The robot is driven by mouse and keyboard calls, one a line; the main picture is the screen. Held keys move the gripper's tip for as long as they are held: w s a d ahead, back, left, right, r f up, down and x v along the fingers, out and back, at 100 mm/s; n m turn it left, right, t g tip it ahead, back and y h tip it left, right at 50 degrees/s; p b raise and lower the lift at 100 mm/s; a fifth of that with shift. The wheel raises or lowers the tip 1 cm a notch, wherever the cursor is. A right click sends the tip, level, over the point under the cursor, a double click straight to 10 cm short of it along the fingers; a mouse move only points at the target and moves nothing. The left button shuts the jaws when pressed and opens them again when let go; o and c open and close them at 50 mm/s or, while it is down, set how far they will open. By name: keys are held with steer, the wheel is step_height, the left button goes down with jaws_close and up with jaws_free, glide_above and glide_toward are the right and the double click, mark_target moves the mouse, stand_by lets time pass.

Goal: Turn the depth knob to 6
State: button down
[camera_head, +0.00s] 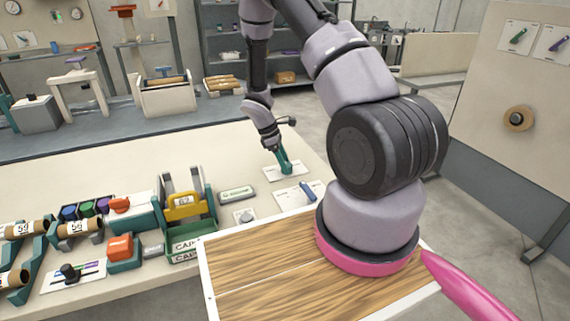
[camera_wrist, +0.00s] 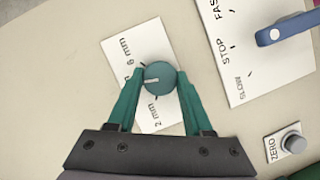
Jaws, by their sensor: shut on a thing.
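The depth knob (camera_wrist: 160,80) is a round teal knob with a white pointer mark, on a white plate (camera_wrist: 120,42) printed "6 mm" and "2 mm". The pointer mark points left in the wrist view, below the "6 mm" print and above "2 mm". Any print behind the left finger is hidden. My gripper (camera_wrist: 160,74) is shut on the knob, with one teal finger on each side. In the head view my gripper (camera_head: 284,158) reaches down to the knob's plate (camera_head: 270,172) at the table's far right.
A blue lever (camera_wrist: 285,30) on a SLOW/STOP/FAST plate (camera_wrist: 240,85) lies to the right. A ZERO button (camera_wrist: 293,142) is at the lower right. In the head view, a small display (camera_head: 237,195), a yellow-handled counter (camera_head: 184,204) and a wooden board (camera_head: 285,275) are nearer.

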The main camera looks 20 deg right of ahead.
steer(key=m+g+y, duration=0.1)
steer(key=m, duration=0.3)
steer(key=shift+w+d+m, duration=0.1)
steer(key=shift+m, duration=0.2)
steer(key=m+y, duration=0.1)
steer(key=m, duration=0.1)
steer(key=m+g, duration=0.1)
steer(key=m, duration=0.1)
steer(key=shift+w+d+m+y, duration=0.1)
steer(key=shift+m+y, duration=0.3)
steer(key=shift+c, duration=1.5)
jaws_free()
steer(key=v, duration=1)
steer(key=shift+w+r, duration=0.15)
steer(key=shift+r, duration=0.2)
steer(key=shift+r, duration=0.1)
